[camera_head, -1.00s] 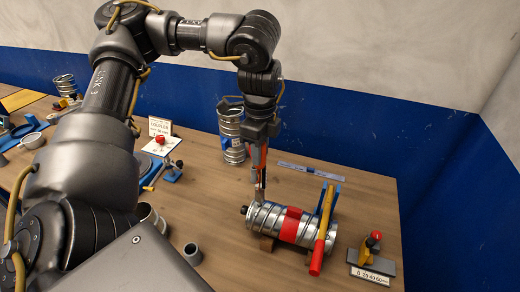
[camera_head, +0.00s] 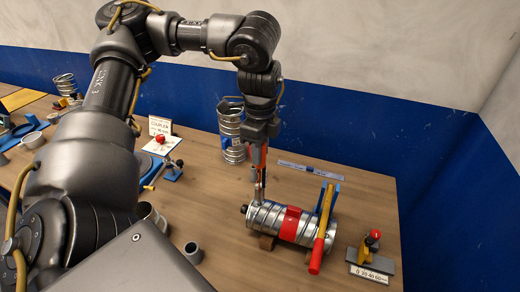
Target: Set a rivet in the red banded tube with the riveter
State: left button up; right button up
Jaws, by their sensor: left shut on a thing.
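The red banded tube (camera_head: 291,224) is a ribbed silver spiral duct with a red band round its middle. It lies on its side on low brown supports at the right of the table. My left gripper (camera_head: 262,140) is above the tube's left part, shut on a slim tool with orange-red and grey parts, which looks like the riveter (camera_head: 259,170). The tool hangs upright, its lower end at the top of the tube left of the red band. Whether it touches cannot be told. My right gripper is out of view.
A yellow bar with a red grip (camera_head: 317,254) and a blue bracket (camera_head: 328,196) stand at the tube's right. A grey block with a red knob (camera_head: 372,250) is farther right. Upright ducts (camera_head: 231,122) stand behind. A grey ring (camera_head: 193,252) is front left.

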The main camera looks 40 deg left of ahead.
pick_arm(q)
jog(key=shift+w+a+r+p, duration=0.1)
jog(key=shift+r+p, duration=1.1)
jog(key=shift+p, duration=0.2)
jog(key=shift+r, duration=2.25)
jog(key=shift+f, duration=0.1)
